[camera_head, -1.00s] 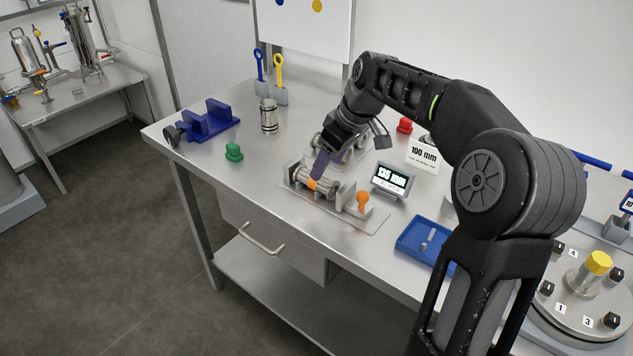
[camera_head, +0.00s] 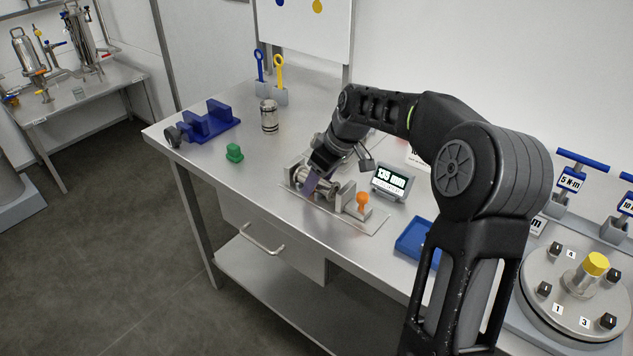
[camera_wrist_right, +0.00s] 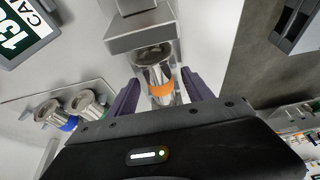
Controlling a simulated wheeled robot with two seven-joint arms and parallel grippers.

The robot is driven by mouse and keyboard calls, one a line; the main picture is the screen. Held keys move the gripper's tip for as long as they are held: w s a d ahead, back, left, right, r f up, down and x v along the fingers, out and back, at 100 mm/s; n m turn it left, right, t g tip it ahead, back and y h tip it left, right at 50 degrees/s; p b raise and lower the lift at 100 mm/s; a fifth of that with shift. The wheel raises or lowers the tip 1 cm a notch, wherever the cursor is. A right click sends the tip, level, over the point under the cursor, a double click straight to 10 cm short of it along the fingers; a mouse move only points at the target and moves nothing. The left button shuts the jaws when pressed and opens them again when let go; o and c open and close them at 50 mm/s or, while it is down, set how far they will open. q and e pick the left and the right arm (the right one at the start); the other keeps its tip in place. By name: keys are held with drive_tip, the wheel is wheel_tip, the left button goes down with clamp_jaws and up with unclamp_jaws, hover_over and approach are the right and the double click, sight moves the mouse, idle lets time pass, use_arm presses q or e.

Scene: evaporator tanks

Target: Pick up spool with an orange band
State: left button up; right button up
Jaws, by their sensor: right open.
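The spool with an orange band (camera_wrist_right: 161,90) is a shiny metal cylinder lying in a grey fixture (camera_head: 349,201) on the steel table. In the right wrist view it lies between the two purple fingers of my right gripper (camera_wrist_right: 160,92). The fingers stand apart on either side of it; I cannot tell whether they touch it. In the head view my right gripper (camera_head: 315,181) points down at the fixture and hides the orange band. My left gripper is not in view.
A blue tray (camera_head: 414,239) and blue cradle (camera_head: 211,121) sit on the table.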

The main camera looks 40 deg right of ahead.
idle(0.5)
clamp_jaws()
idle(0.4)
